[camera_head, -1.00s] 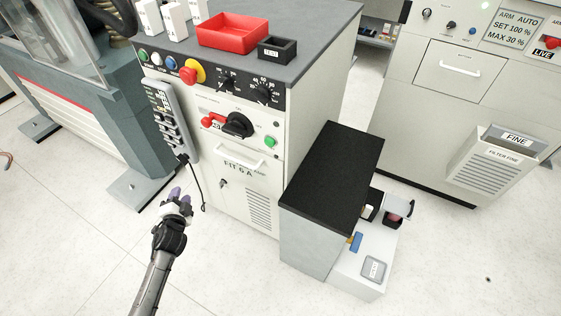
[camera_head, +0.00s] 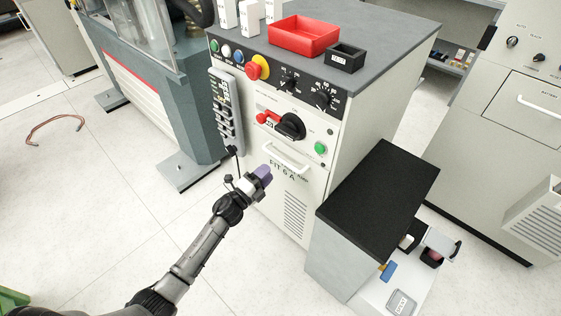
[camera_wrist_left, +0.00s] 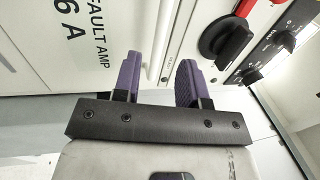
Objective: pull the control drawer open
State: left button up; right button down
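The control drawer (camera_head: 262,150) is a pale panel on the front of the grey-topped control cabinet, with a white bar handle (camera_head: 287,159). It appears flush with the cabinet. My left gripper (camera_head: 264,173) is just in front of the drawer, a little below and left of the handle. In the left wrist view its two purple fingers (camera_wrist_left: 158,75) are apart, with the white handle bar (camera_wrist_left: 161,42) seen ahead between them. I cannot tell whether they touch it. My right gripper is not in view.
A pendant (camera_head: 222,105) hangs on the cabinet's left side. A black-topped box (camera_head: 378,195) stands close on the right. The floor at left is mostly clear.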

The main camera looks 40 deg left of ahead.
aim_at(280, 158)
pick_arm(q)
jog(key=w, duration=0.2)
jog(key=w+r+b, duration=0.1)
jog(key=w, duration=0.4)
jog(key=shift+w+d+r+b, duration=0.2)
jog(key=shift+d+b, duration=0.05)
jog(key=shift+b, duration=0.15)
jog(key=shift+c, duration=0.5)
grip_shut()
